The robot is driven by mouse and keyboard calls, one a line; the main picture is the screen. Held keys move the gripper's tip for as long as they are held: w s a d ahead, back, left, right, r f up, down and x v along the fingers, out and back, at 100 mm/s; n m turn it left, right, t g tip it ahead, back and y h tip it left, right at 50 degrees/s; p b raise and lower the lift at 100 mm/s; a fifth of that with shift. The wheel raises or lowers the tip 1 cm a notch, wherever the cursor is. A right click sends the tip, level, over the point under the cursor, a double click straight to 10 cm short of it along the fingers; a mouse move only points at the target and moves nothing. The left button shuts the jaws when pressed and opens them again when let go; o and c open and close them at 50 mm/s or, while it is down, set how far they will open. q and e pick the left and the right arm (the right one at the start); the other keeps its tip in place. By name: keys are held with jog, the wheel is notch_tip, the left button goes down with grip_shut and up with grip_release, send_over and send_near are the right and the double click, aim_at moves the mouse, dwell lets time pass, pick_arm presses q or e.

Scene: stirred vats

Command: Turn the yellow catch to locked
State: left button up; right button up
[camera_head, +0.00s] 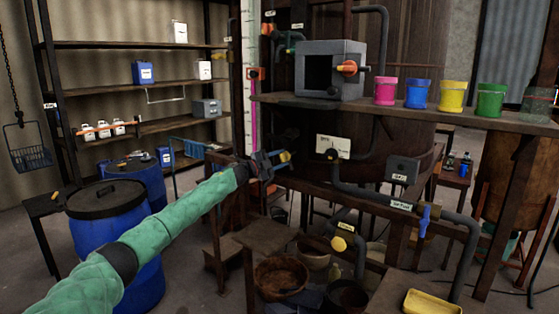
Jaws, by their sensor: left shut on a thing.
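My left arm in its green sleeve reaches in from the lower left. My left gripper (277,160) is shut on a small yellow piece, which looks like the yellow catch (285,157), at the left end of the dark wooden frame below the shelf. The fingers hide part of it, and I cannot tell which way it is turned. A round yellow knob (338,244) sits lower on a pipe, apart from the gripper. My right gripper is not in view.
Above stands a grey box with an orange handle (348,68), beside pink, blue, yellow and green buckets (451,96) on a shelf. A blue valve handle (425,220) is on the pipe at right. Blue barrels (115,235) stand at left. A brown basket (281,278) sits below.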

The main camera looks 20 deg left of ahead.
pick_arm(q)
jog(key=shift+m+g, duration=0.3)
jog(key=shift+m, duration=0.6)
jog(key=shift+m+g+p, duration=0.35)
jog(key=shift+m+g, duration=0.05)
jog(key=shift+m, duration=0.4)
jog(key=shift+d+f+m+y, duration=0.15)
jog(key=shift+m+y, duration=0.15)
jog(key=shift+m, duration=0.2)
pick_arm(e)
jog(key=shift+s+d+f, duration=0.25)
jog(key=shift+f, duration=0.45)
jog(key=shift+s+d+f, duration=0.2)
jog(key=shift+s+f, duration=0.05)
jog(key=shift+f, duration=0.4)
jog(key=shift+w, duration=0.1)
pick_arm(q)
jog(key=o, duration=0.8)
jog(key=shift+o, duration=1)
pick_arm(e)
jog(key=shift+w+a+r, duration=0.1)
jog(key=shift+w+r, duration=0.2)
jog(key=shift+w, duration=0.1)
